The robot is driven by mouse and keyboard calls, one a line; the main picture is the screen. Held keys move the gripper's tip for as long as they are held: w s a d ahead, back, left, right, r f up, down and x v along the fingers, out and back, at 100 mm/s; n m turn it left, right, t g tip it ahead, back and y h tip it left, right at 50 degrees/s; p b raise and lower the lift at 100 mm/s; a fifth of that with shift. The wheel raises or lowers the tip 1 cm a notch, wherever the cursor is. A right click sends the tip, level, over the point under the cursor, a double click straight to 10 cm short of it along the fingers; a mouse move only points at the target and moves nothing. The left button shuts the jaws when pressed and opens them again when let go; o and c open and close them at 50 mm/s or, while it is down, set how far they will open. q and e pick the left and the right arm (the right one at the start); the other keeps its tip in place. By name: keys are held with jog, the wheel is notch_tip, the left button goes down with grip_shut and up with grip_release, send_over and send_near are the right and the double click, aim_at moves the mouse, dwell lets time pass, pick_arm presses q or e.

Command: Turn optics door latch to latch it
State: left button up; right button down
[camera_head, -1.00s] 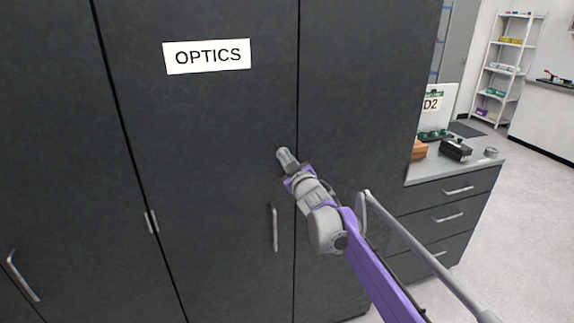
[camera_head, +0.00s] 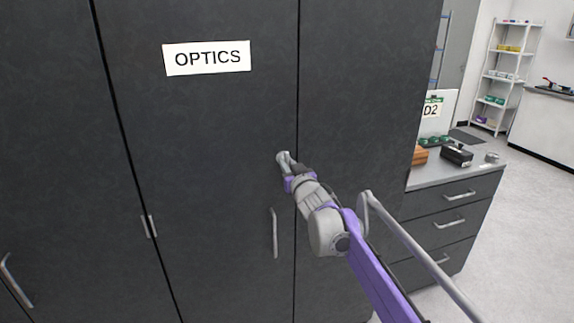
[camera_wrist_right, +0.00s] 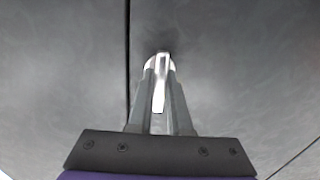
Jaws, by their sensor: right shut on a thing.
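The optics door (camera_head: 200,130) is a dark grey cabinet panel with a white OPTICS label (camera_head: 206,57). It looks shut against the panel at its right. My right gripper (camera_head: 285,160) is at the door near its right edge, above the vertical door handle (camera_head: 274,233). In the right wrist view, my right gripper (camera_wrist_right: 161,88) is shut on the latch (camera_wrist_right: 160,85), a bright metal piece between its two fingers. The latch's silver end also shows in the head view (camera_head: 281,157). The fingers partly hide the latch. My left gripper is not in view.
A bar handle (camera_head: 14,279) is at the lower left, and a small metal catch (camera_head: 149,226) sits on the left door seam. Open floor lies beyond.

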jog(key=c, duration=0.9)
grip_release()
jog(key=shift+o, duration=0.2)
jog(key=b+v, duration=0.1)
jog(key=v, duration=0.9)
jog(key=shift+s, duration=0.4)
jog(key=shift+d, duration=0.15)
